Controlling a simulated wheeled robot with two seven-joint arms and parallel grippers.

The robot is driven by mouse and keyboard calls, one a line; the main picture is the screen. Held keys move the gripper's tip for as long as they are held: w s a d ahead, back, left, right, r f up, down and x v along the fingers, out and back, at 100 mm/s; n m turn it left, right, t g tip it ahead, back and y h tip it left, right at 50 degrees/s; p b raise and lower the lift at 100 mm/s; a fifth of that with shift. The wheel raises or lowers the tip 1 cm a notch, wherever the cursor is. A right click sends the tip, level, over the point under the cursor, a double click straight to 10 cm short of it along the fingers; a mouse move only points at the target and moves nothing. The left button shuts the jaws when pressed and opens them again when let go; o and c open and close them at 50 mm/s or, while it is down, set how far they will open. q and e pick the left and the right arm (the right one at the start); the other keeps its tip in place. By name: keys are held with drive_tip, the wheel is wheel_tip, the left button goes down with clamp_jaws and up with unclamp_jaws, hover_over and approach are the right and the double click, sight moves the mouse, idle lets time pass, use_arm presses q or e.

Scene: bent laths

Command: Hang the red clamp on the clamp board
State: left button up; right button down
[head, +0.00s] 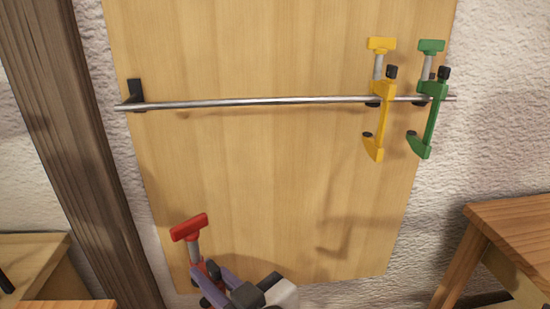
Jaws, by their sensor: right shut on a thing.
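The red clamp (189,228) is at the lower left of the head view, in front of the lower part of the board, with its red handle at the top. My right gripper (207,280) is shut on the red clamp below its handle; the gripper and the picture edge hide much of the clamp's lower part. The clamp board (250,190) is a pale wooden panel with a metal rail (250,101) across it. The clamp is well below the rail and apart from it. My left gripper is not in view.
A yellow clamp (380,110) and a green clamp (433,110) hang at the rail's right end. The rail's left and middle are free. A black bracket (135,94) holds its left end. A dark wooden post (75,140) stands left. Wooden furniture (510,225) is at lower right.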

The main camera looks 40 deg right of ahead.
drive_tip(key=w+a+r+n+g+y, duration=0.1)
drive_tip(key=w+a+r+y, duration=0.2)
drive_tip(key=r, duration=0.4)
drive_tip(key=w+a+r+n, duration=0.2)
drive_tip(key=w+a+r, duration=0.2)
drive_tip(key=a+r, duration=0.25)
drive_tip(key=s+d+r+m+g+h, duration=0.1)
drive_tip(key=s+d+r+m+h, duration=0.35)
drive_tip(key=d+r, duration=0.65)
drive_tip(key=s+d+r+m+g+h, duration=0.1)
drive_tip(key=d+r+m+h, duration=0.6)
drive_tip(key=d, duration=0.7)
drive_tip(key=h, duration=0.1)
hover_over(272, 99)
drive_tip(key=shift+n+b, duration=0.3)
drive_tip(key=shift+n, duration=0.15)
drive_tip(key=shift+f+b, duration=2.3)
drive_tip(key=shift+f, duration=0.7)
